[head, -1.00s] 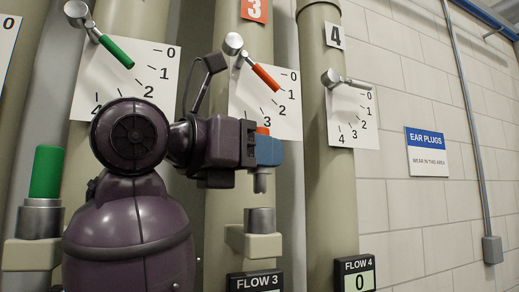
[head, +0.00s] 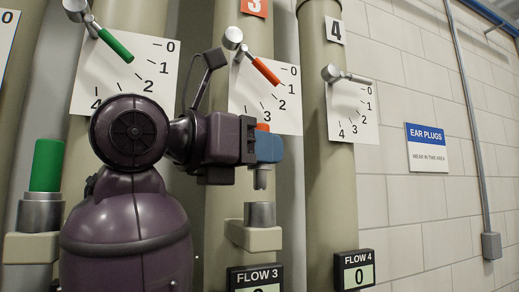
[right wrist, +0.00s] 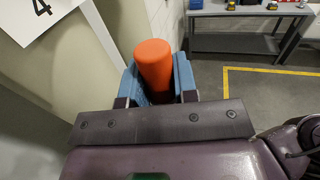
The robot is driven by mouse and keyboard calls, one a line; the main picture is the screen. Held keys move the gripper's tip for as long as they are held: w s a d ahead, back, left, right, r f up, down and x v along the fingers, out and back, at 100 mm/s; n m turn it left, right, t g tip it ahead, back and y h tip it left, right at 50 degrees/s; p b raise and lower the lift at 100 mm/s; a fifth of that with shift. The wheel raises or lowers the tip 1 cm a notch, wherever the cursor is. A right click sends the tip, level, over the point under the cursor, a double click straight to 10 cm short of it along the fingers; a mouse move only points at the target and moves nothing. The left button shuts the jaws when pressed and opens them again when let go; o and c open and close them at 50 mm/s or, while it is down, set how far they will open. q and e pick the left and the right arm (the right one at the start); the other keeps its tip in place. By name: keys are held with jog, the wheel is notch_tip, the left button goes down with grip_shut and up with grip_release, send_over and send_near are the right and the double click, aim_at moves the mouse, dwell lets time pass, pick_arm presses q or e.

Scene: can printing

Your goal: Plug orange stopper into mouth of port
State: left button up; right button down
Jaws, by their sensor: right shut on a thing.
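My right gripper (head: 264,150) is shut on the orange stopper (right wrist: 154,62). In the right wrist view, the stopper stands between the two blue fingers (right wrist: 154,84). In the head view only a bit of its orange top (head: 263,127) shows above the fingers; the rest is hidden. A short grey stub (head: 261,180) points down below the fingers. The metal port (head: 260,215) on the third pipe is just below the stub, with a small gap between them in the picture. Its mouth cannot be seen clearly. My left gripper is not in view.
A green stopper (head: 47,165) sits in another port (head: 40,212) at the left. Levers with number dials (head: 265,93) are on the pipes above. The Flow 3 box (head: 255,278) is below the port. A fourth pipe (head: 340,190) stands to the right.

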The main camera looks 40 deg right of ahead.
aim_at(259, 180)
jog(key=shift+a, duration=0.1)
dwell(0.8)
jog(key=shift+f, duration=0.15)
jog(key=shift+f+b, duration=0.4)
jog(key=shift+f, duration=0.15)
jog(key=shift+f, duration=0.25)
jog(key=shift+f+b, duration=0.9)
jog(key=shift+f, duration=0.15)
jog(key=c, duration=0.8)
grip_release()
